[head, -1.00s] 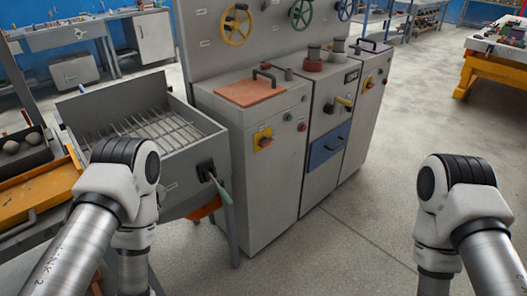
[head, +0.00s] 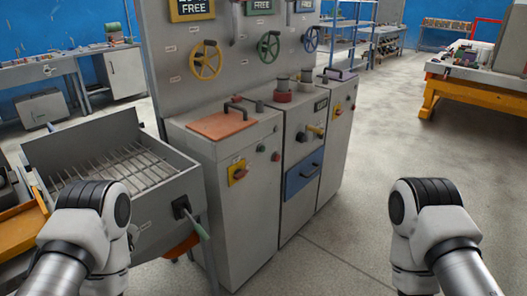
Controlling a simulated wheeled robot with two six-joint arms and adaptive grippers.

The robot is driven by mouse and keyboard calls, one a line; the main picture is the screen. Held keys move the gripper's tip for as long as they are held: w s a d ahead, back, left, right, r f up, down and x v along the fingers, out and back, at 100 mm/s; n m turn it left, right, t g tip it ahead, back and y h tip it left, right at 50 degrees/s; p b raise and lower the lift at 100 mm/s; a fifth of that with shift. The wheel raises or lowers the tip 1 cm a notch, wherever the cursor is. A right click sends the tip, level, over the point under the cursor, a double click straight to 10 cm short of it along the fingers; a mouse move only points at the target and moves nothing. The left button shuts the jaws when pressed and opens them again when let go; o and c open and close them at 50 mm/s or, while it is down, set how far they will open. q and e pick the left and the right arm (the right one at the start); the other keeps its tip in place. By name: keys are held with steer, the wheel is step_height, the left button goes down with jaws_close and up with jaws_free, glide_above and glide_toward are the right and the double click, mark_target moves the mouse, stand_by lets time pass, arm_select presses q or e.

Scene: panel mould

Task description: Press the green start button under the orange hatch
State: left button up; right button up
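The orange hatch (head: 222,124) lies flat and closed on top of the left grey cabinet, with a dark handle. On the front face of that cabinet, below the hatch's level, is a small green button (head: 262,148). A red button (head: 275,156) sits to its right. A red rotary switch on a yellow plate (head: 238,172) is lower left of the green button. Only links of my two arms show, at the lower left and lower right, well apart from the cabinet. Both grippers are outside the view.
A grey bin with a slatted grate (head: 120,170) and a green-handled lever (head: 193,220) stands left of the cabinet. A panel with handwheels (head: 206,60) rises behind. A blue drawer (head: 304,174) is to the right. The floor (head: 360,215) at right is open.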

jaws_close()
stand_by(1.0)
